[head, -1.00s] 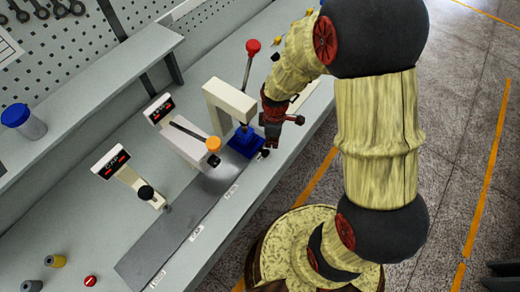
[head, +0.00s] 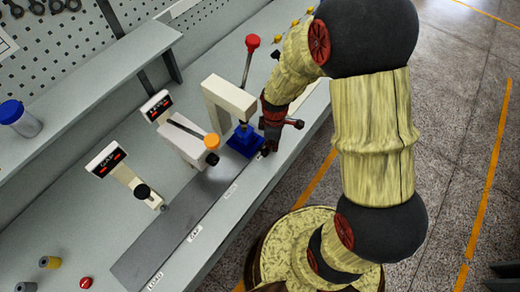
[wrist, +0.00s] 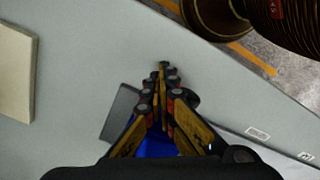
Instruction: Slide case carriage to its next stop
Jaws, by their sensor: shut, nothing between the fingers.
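The case carriage is the blue block (head: 243,141) on the dark track, under the cream press frame (head: 229,94). A small black knob (head: 265,152) is at its front right. My gripper (head: 271,148) points down right beside the carriage's right side, by the knob; I cannot tell whether it touches. In the wrist view my gripper (wrist: 163,76) has its fingers shut together with nothing between them. Blue of the carriage (wrist: 155,146) shows below and behind the fingers, and a dark rounded knob (wrist: 191,98) is just right of them. The fingers hide part of the carriage.
The dark track (head: 160,248) runs to the lower left, empty, with white labels along its front. The press lever has a red ball (head: 252,41).

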